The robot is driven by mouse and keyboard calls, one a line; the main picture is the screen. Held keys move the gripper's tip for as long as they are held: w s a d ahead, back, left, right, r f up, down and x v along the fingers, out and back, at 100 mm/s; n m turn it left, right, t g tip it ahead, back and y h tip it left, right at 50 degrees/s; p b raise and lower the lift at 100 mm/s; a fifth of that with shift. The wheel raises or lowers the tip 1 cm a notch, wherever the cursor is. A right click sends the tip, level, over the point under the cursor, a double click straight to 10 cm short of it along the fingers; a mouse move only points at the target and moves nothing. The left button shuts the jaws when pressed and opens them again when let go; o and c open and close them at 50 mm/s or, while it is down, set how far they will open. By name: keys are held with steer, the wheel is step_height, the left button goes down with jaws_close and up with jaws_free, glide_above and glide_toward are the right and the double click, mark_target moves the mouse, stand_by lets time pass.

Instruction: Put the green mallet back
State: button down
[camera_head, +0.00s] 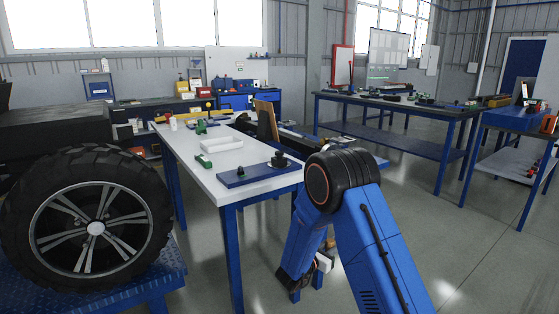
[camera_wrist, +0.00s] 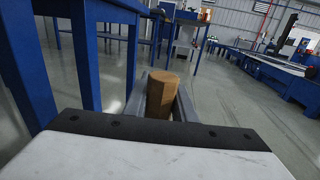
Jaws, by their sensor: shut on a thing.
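In the wrist view my gripper (camera_wrist: 162,98) has its two grey fingers shut around a brown wooden cylinder (camera_wrist: 161,92). It looks like a handle, but no green shows on it, so I cannot tell whether it belongs to the green mallet. In the head view my blue arm bends down in front of the white-topped table, and a small brown piece (camera_head: 330,243) shows by its low end, beside the table leg. The fingers are hidden there. A green object (camera_head: 203,161) lies on the table's left edge; its kind is unclear.
The white table (camera_head: 185,157) carries a white tray (camera_head: 222,144), a blue plate with black knobs (camera_head: 258,172) and another green item (camera_head: 200,127). A large tyre (camera_head: 150,215) stands at left. Dark benches stand at back right. Open grey floor (camera_head: 455,245) lies at right.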

steer(key=s+d+f+m+g+h, duration=0.1)
steer(key=s+d+f+g, duration=0.15)
steer(key=d+f, duration=0.55)
steer(key=a+r+n+t+y, duration=0.1)
steer(key=a+r+t+y, duration=0.1)
steer(key=a+r, duration=0.6)
steer(key=w+a+r+n+t+y, duration=0.1)
steer(key=a+r+n+t+y, duration=0.1)
steer(key=a+r, duration=0.7)
steer(key=a+r+n+t+y, duration=0.2)
steer(key=a+r, duration=0.6)
steer(key=r, duration=1.3)
steer(key=shift+w+a+r, duration=0.3)
steer(key=shift+w+a, duration=0.05)
steer(key=shift+a, duration=0.05)
steer(key=shift+d+r, duration=0.1)
